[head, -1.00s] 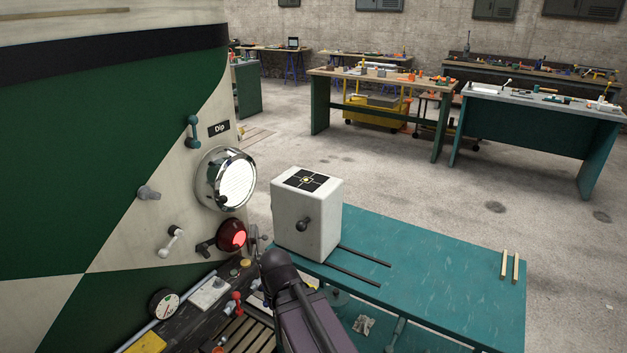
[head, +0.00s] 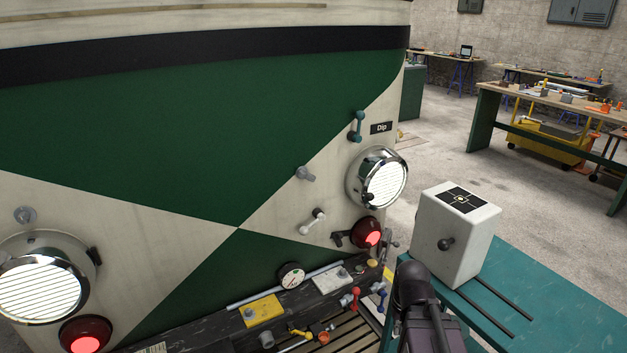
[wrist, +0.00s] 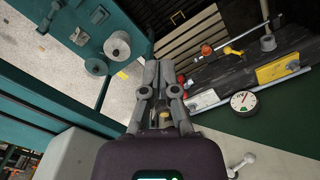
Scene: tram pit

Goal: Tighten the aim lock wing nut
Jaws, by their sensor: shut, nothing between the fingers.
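A grey knob with a wing-like end (head: 306,174) sits on the cream panel left of the right chrome headlight (head: 382,182); it looks like the wing nut, but no label confirms this. A white crank-like lever (head: 312,222) is below it, and a teal handle (head: 357,126) by the "Dip" plate is above right. My gripper (wrist: 158,66) shows in the wrist view with its fingers together and empty. It is apart from the grey knob, which I cannot make out in the wrist view. In the head view my dark arm is at the lower right.
A white box with a target and dark knob (head: 455,240) stands on a teal bench (head: 545,310) at right. Red lamp (head: 367,233) is below the headlight. Open floor lies behind.

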